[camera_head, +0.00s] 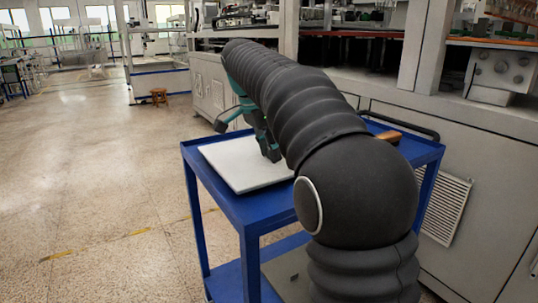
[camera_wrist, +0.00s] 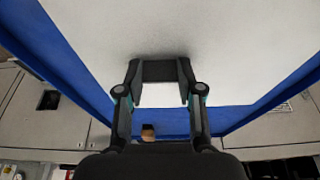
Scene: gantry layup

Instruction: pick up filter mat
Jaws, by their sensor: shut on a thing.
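The filter mat, a white flat square slab (camera_head: 240,165), is at the top of the blue cart (camera_head: 226,208) in the head view. It fills the upper middle of the wrist view (camera_wrist: 235,45). My gripper (camera_head: 270,154) reaches down to the mat's right part in the head view, partly hidden by my arm. The exact grip line is hard to see. The mat looks level; I cannot tell whether it is clear of the cart top.
A brown object (camera_head: 389,136) lies on the cart's right part, beside a dark handle rail (camera_head: 405,125). The cart has a lower shelf. Grey machine cabinets (camera_head: 445,130) stand close behind and right. Open floor (camera_head: 100,200) lies left.

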